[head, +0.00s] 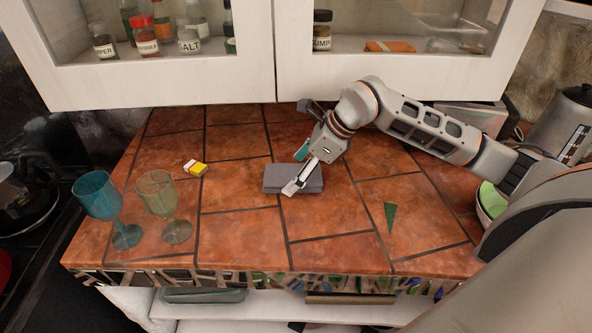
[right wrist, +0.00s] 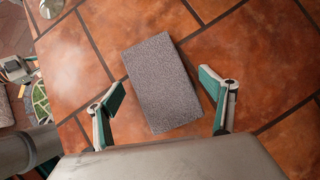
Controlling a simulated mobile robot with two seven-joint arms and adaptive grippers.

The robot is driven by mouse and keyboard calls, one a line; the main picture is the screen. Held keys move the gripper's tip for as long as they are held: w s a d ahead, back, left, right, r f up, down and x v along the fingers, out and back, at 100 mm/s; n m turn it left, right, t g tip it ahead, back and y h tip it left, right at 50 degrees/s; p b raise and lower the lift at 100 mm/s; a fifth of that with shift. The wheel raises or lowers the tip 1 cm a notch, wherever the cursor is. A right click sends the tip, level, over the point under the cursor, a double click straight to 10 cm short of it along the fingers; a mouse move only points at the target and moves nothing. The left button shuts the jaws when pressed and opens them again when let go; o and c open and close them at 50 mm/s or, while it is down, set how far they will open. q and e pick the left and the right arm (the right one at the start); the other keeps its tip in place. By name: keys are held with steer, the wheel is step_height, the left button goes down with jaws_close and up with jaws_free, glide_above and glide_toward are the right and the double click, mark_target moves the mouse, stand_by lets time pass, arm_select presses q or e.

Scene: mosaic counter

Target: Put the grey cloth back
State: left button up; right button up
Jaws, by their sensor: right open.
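The grey cloth (head: 283,180) is a folded rectangular pad lying flat on the tiled counter, near the middle of the head view. It also shows whole in the right wrist view (right wrist: 162,84), lying between and ahead of the spread fingers. My right gripper (head: 298,170) is over the cloth, coming from the upper right, and hides part of it in the head view. In the right wrist view my right gripper (right wrist: 168,105) is open, with nothing held between its green-padded fingers.
A blue glass (head: 97,195) and a greenish glass (head: 157,192) stand at the counter's left. A small yellow-and-white block (head: 195,167) lies behind them. A green triangle (head: 390,217) lies to the cloth's right. White cabinets (head: 160,78) with jars hang above the back. Bare tiles surround the cloth.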

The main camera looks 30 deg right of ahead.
steer(key=shift+r, duration=0.25)
steer(key=b+v, duration=0.1)
steer(key=v, duration=1.1)
steer(key=shift+f, duration=0.1)
